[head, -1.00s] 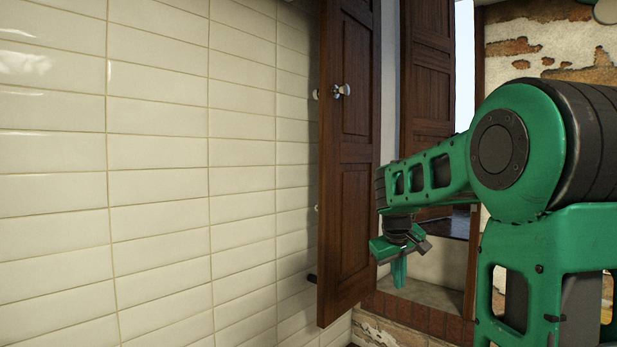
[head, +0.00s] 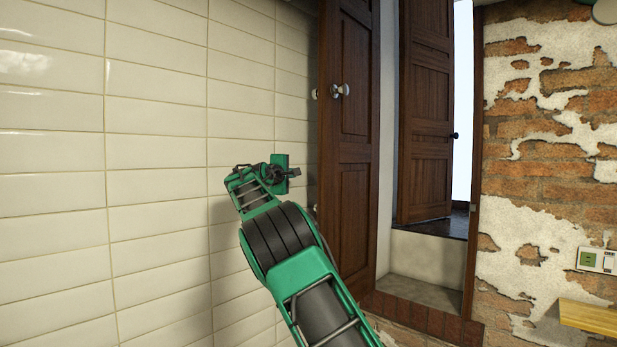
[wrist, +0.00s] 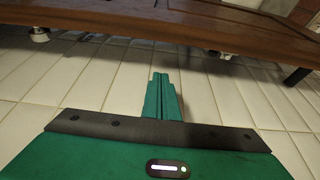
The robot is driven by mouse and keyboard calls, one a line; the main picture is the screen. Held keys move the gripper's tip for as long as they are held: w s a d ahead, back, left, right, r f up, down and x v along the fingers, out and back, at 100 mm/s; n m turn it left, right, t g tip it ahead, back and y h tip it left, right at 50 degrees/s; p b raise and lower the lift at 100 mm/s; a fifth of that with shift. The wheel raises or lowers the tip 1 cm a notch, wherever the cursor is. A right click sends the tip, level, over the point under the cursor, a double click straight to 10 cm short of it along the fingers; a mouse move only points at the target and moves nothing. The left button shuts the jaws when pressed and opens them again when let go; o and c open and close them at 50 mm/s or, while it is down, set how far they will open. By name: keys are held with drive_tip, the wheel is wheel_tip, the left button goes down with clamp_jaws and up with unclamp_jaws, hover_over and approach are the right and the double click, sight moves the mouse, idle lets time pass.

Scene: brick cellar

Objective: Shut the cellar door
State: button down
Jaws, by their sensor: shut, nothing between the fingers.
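The brown wooden door (head: 345,190) stands open, swung out beside the tiled wall, with a gap between them. A round metal knob (head: 340,90) is on its face; a second knob shows near the wall side. The wrist view shows the door (wrist: 170,20) across the top, with one knob (wrist: 40,34) at left and another at right (wrist: 220,55). My gripper (head: 281,172) is left of the door, in front of the tiles, apart from the door in the head view. Its green fingers (wrist: 160,97) are together and empty, pointing toward the door.
The white tiled wall (head: 150,160) fills the left. Behind the door is a doorway with a stone step (head: 425,290) and another brown door (head: 428,120) beyond. A patchy brick wall (head: 540,190) with a wooden ledge (head: 590,318) is at right.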

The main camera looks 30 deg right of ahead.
drive_tip(key=shift+w+a+x, duration=0.25)
drive_tip(key=shift+w+x, duration=0.05)
drive_tip(key=shift+x, duration=4.9)
drive_tip(key=shift+s+d, duration=0.2)
drive_tip(key=shift+s, duration=0.55)
drive_tip(key=shift+s+d, duration=0.25)
drive_tip(key=shift+s, duration=0.45)
drive_tip(key=shift+s+d, duration=0.2)
drive_tip(key=shift+s, duration=0.55)
